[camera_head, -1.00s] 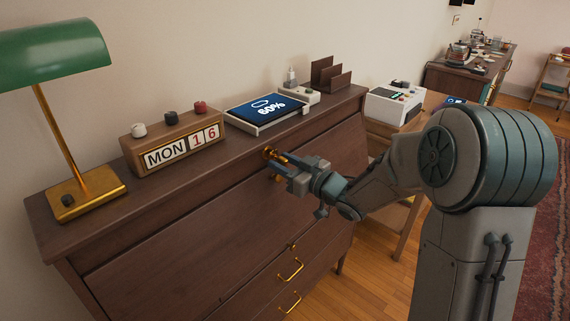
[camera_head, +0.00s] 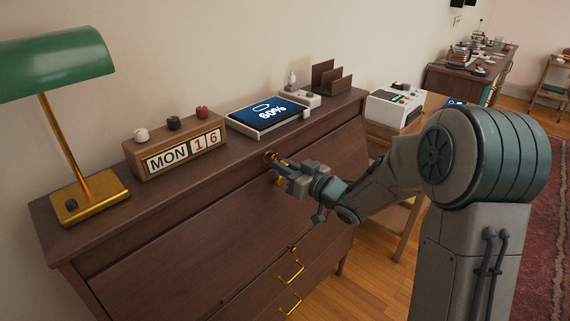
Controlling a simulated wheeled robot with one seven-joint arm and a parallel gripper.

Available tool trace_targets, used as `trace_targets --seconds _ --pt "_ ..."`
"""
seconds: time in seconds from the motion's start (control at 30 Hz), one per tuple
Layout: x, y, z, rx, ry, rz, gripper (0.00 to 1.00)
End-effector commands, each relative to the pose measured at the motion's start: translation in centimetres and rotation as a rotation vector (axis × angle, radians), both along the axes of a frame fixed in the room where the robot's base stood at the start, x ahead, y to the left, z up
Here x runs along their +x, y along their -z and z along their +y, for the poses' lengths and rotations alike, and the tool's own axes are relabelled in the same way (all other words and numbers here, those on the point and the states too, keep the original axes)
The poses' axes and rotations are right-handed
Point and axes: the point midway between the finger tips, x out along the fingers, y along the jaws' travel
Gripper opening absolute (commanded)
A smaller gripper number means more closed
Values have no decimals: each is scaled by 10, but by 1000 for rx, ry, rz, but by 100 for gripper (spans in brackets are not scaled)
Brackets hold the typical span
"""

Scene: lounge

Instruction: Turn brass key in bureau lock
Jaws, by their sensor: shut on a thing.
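The dark wood bureau (camera_head: 170,262) stands against the wall, with its sloped front facing me. The brass lock (camera_head: 270,157) sits near the top edge of that front. My gripper (camera_head: 279,166) is at the lock, shut on the brass key (camera_head: 281,181). Only a little of the key shows, as the fingers cover most of it. How far the key sits in the lock is hard to see.
On the bureau top are a green lamp (camera_head: 58,65), a block calendar (camera_head: 180,152), a tablet on a stand (camera_head: 268,110) and a letter rack (camera_head: 330,78). Brass drawer handles (camera_head: 292,272) stick out below the gripper. A side table with a white device (camera_head: 395,104) stands to the right.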

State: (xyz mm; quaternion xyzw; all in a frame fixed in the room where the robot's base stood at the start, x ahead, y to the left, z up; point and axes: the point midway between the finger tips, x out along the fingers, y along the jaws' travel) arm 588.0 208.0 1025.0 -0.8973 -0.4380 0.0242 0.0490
Motion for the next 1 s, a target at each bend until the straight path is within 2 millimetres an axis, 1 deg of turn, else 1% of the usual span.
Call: trace_targets --seconds 0.03,0.4,0.87,1.0 --pt "0 -3 1 11 -1 11 0" --pt "0 -3 1 86 -1 105 0" --pt "0 -3 2 100 -1 120 0" --pt "0 -5 3 124 -2 150 0"
